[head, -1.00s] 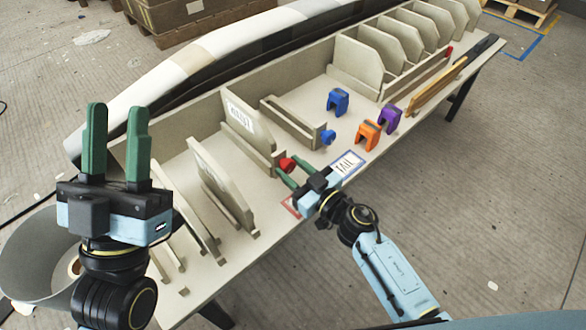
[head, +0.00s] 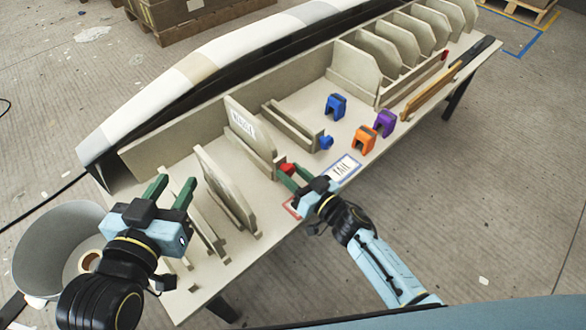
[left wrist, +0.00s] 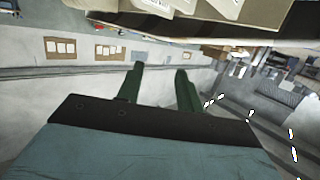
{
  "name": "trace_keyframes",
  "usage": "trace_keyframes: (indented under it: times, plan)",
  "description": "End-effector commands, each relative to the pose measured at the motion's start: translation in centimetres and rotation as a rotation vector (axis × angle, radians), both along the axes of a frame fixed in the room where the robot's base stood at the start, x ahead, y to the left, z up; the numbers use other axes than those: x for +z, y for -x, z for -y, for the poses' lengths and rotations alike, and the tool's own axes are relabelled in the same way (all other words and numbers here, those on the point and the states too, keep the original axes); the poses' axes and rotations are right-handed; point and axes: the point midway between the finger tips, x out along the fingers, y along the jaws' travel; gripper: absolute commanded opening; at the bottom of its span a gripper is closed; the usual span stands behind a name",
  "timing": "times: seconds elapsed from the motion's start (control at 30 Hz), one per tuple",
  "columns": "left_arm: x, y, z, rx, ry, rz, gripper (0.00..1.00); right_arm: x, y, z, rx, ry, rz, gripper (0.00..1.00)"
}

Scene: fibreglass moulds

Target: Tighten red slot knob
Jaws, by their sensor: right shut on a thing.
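The red slot knob (head: 287,169) sits at the near end of a beige slot on the bench, left of a blue knob (head: 326,142). My right gripper (head: 290,176) has its green fingers shut on the red knob; the fingers partly hide it. My left gripper (head: 172,191) is open and empty, over the bench's near left end by the upright panels. Its two green fingers also show apart in the left wrist view (left wrist: 158,84), with nothing between them.
Blue (head: 335,106), orange (head: 363,138) and purple (head: 384,123) clamp-like blocks stand on the bench right of the knobs. A label reading FAIL (head: 343,168) lies near the front edge. Upright beige panels (head: 226,188) stand left. A grey bin (head: 58,245) is at far left.

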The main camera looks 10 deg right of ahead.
Motion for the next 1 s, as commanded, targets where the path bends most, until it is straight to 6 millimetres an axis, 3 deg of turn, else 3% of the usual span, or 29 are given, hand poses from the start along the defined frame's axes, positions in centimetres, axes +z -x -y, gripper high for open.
trace_keyframes:
  times: [0.2,0.4,0.7,1.0]
  plan:
    - [-4.0,2.0,-1.5,0.023,-0.075,-0.273,0.36,0.1,0.0,0.1,0.0,-0.077,-0.059,0.14]
    - [-6.7,4.1,-2.6,0.038,-0.124,-0.462,0.36,0.0,0.0,0.1,0.0,-0.136,-0.102,0.14]
    - [-8.5,6.3,-3.6,0.051,-0.162,-0.618,0.36,-0.1,0.0,0.2,-0.001,-0.188,-0.141,0.14]
    - [-8.9,6.8,-3.9,0.054,-0.169,-0.652,0.36,-0.2,0.0,0.2,-0.001,-0.201,-0.149,0.14]
